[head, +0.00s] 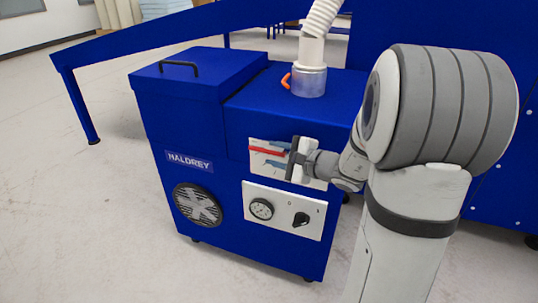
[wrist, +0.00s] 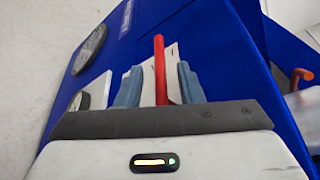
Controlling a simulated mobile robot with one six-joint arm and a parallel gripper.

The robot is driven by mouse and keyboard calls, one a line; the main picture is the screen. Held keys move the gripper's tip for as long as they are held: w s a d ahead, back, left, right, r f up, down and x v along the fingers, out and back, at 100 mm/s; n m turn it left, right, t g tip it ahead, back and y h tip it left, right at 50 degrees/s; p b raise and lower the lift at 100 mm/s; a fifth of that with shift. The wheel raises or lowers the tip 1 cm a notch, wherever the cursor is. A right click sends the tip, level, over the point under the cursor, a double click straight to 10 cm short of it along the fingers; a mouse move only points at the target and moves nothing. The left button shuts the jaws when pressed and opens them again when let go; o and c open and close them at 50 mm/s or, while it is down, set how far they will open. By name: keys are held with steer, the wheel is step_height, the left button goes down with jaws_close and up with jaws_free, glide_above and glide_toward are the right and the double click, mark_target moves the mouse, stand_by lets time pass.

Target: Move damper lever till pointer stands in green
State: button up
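A red lever (head: 266,151) lies roughly level across a white plate on the front of the blue machine. In the wrist view the red lever (wrist: 160,68) stands between the two blue-grey fingers of my gripper (wrist: 160,88), with a visible gap on each side. My gripper (head: 275,157) is open and close in front of the plate, hiding part of it. A round dial (head: 261,209) with a dark rim sits on a lower white panel. Its pointer and any green zone are too small to read.
A black knob (head: 301,219) sits right of the dial. A fan grille (head: 198,205) is at lower left. An orange handle (head: 286,81) juts from the clear collar (head: 309,82) under a white hose. Open floor (head: 110,210) lies left of the machine.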

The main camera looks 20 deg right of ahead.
mark_target(267, 151)
steer(key=shift+x, duration=1.45)
steer(key=shift+c, duration=0.4)
jaws_close()
